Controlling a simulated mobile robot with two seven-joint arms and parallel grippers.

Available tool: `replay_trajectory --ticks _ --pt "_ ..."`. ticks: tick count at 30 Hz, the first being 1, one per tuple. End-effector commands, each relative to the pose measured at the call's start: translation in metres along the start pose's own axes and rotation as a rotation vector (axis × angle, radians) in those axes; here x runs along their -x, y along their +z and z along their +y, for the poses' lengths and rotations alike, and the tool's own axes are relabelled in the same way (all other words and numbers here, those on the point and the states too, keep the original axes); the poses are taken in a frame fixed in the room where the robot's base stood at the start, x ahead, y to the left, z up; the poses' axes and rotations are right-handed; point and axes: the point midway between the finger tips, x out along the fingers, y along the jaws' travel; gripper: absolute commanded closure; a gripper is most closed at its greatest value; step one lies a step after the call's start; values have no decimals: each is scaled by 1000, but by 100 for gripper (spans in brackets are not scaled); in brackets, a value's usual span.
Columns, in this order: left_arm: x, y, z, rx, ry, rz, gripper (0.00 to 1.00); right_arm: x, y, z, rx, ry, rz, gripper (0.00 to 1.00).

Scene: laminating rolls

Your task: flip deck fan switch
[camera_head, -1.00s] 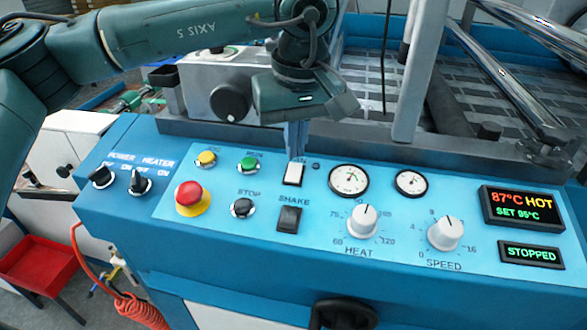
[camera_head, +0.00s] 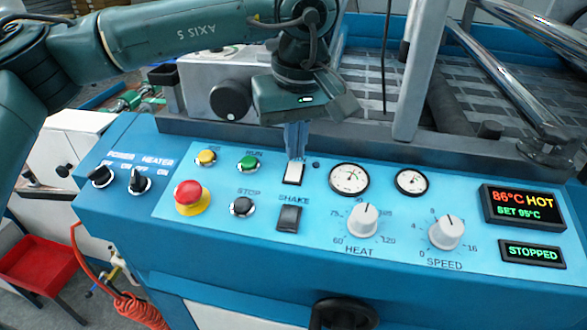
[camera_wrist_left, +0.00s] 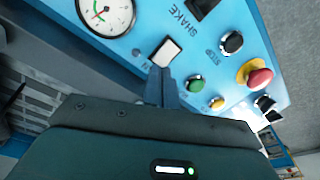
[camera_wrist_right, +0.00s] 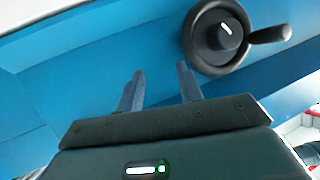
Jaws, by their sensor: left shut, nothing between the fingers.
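A white rocker switch (camera_head: 292,173) sits on the blue control panel (camera_head: 330,215), above the black SHAKE switch (camera_head: 289,217). Its own label is mostly hidden. My left gripper (camera_head: 296,156) is shut and empty, pointing down at the far end of the white switch. The left wrist view shows the shut fingertips (camera_wrist_left: 162,72) right at the edge of the white switch (camera_wrist_left: 167,51); I cannot tell whether they touch. My right gripper (camera_wrist_right: 160,72) shows only in its wrist view, open and empty, facing the blue machine side.
Near the switch are a green RUN button (camera_head: 248,162), a yellow button (camera_head: 206,157), a red emergency stop (camera_head: 190,193) and a gauge (camera_head: 349,178). The displays (camera_head: 522,206) read 86°C HOT and STOPPED. A black handwheel (camera_wrist_right: 221,38) is close to my right gripper.

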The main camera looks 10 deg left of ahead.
Motion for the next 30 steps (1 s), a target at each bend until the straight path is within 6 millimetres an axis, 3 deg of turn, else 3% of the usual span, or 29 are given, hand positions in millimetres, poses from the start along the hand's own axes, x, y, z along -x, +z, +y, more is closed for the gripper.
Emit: replay_trajectory --ticks 30 --pt "-16 3 0 0 0 -1 100 -5 10 2 -1 1 3 64"
